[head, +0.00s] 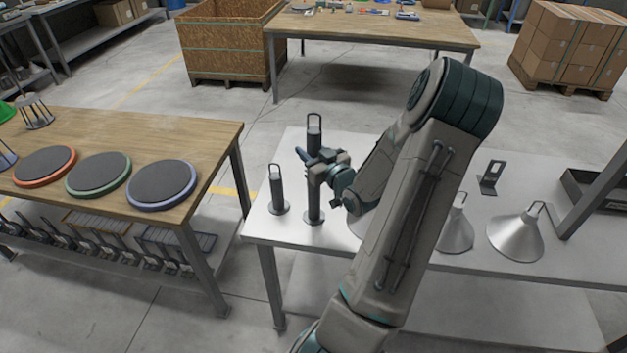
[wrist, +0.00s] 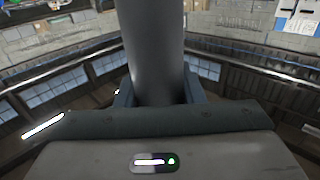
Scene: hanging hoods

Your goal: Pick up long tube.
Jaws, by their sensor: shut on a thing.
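The long tube (head: 315,203) is a dark grey cylinder with a wire loop at its top, standing upright on the white table (head: 280,236). My gripper (head: 318,165) reaches in from the right and is shut around the tube's middle. In the wrist view the tube (wrist: 152,50) rises between the two fingers (wrist: 155,92). A shorter dark tube (head: 277,190) with a loop stands just left of it on the same table. The tube's foot appears at the table surface; I cannot tell whether it touches.
Metal cone hoods (head: 516,236) and a small dark bracket (head: 491,178) are on the white table's right side, near a dark tray (head: 597,190). A wooden table (head: 120,128) with round discs stands left, across a gap. My arm hides part of the white table.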

